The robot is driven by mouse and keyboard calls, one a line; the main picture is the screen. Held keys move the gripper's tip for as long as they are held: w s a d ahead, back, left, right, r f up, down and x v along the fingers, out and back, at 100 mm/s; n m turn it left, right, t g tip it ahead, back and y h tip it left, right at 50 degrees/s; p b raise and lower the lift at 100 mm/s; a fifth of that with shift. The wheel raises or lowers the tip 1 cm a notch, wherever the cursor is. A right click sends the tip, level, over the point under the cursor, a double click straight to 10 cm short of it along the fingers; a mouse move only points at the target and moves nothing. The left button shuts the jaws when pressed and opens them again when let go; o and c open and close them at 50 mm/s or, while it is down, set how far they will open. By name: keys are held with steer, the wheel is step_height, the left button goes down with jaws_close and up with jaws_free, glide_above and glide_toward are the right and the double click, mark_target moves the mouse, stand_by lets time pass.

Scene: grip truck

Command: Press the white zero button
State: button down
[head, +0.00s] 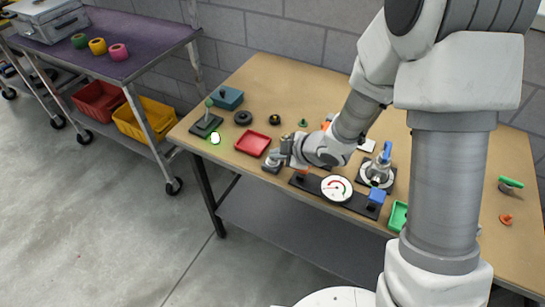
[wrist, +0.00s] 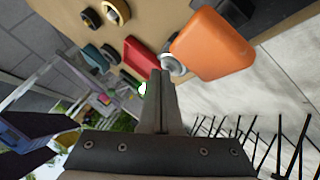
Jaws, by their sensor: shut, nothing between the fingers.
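A round whitish button (wrist: 172,63) on a grey ring shows in the wrist view, partly hidden by an orange block. A pale round piece on a dark base, apparently this button (head: 272,161), is at the table's front edge in the head view. My gripper (wrist: 160,73) is shut and empty, its tips just below the button in the wrist picture. In the head view my gripper (head: 285,153) is close beside the button; I cannot tell whether they touch. A small white spot with a green rim (head: 215,138) shows by the table's left edge; what it is is unclear.
A red tray (head: 253,143) is left of my gripper. The orange block (wrist: 213,45) is close to my fingertips. A green-knobbed lever (head: 207,118) stands at the left corner.

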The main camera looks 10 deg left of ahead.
mark_target(277, 161)
steer(key=shift+r, duration=0.1)
step_height(277, 161, up, 6)
steer(key=p, duration=0.5)
steer(key=shift+r, duration=0.1)
stand_by(0.8)
steer(key=d+r+m+t+h, duration=0.3)
steer(key=d+r+m+h, duration=0.5)
steer(key=d+r, duration=0.8)
steer(key=s+d+r+m+g, duration=0.1)
steer(key=s+r+m, duration=0.1)
steer(key=s, duration=0.5)
steer(key=s+d+r+m+g+p, duration=0.1)
steer(key=s+d+r+m, duration=0.1)
steer(key=s+m, duration=0.3)
steer(key=s+d+r+m+g, duration=0.1)
steer(key=s+r+m, duration=0.3)
steer(key=s, duration=0.4)
steer(key=shift+s+d+y, duration=0.4)
steer(key=shift+d, duration=0.1)
